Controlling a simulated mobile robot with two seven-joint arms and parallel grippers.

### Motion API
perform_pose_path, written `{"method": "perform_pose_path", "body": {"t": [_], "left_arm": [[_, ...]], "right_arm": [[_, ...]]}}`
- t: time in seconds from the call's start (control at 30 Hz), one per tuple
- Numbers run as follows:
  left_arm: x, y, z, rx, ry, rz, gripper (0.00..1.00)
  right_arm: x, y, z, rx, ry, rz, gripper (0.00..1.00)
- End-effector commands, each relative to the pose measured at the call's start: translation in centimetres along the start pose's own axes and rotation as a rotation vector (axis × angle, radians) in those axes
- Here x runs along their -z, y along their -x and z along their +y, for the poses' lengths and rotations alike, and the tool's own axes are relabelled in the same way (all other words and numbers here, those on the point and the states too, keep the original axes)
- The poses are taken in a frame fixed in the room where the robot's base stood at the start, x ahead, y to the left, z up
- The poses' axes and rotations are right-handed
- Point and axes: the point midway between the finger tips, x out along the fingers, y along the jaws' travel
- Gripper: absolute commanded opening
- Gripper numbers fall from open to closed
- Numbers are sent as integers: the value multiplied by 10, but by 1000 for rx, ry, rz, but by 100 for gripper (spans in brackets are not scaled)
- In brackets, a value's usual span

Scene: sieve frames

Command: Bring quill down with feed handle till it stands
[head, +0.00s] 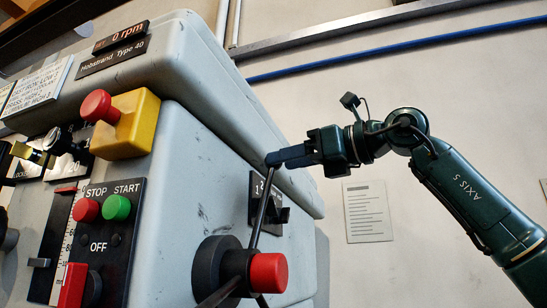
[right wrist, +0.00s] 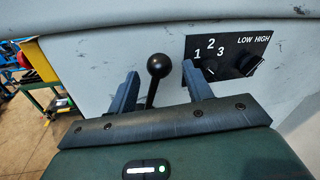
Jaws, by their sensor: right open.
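The feed handle is a dark lever (head: 260,213) rising from a black hub (head: 212,265) with a red cap (head: 268,273) on the machine's side. Its other spokes show only partly at the bottom. My right gripper (head: 272,160) is at the upper end of this lever, coming in from the right. In the right wrist view, the lever's black ball knob (right wrist: 159,65) stands between the two open fingers, with a gap on both sides. In the head view the fingers cover the knob. The quill is not in view. My left gripper is not in view.
The grey machine head (head: 190,85) fills the left. A selector plate (right wrist: 232,52) sits beside the lever, close behind the right finger. A red stop knob (head: 97,106) on a yellow box and a STOP/START panel (head: 118,240) are further left. Open space lies to the right.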

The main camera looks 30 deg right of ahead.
Motion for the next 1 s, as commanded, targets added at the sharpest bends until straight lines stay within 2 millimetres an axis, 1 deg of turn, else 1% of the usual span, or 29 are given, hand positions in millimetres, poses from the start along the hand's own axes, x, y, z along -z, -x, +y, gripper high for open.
{"method": "perform_pose_path", "body": {"t": [0.03,0.1,0.23,0.4,0.6,0.67,1.0], "left_arm": [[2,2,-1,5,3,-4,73],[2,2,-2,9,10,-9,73],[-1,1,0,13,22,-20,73],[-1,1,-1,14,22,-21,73],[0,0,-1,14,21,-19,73],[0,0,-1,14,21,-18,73],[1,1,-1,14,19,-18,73]], "right_arm": [[-2,-10,0,-1,1,3,50],[-2,-20,0,-1,0,2,50],[-1,-32,0,-2,0,1,50],[0,-38,0,-1,0,0,50],[0,-38,0,-1,0,0,50],[0,-38,0,-1,0,0,46],[0,-37,0,0,0,-1,18]]}}
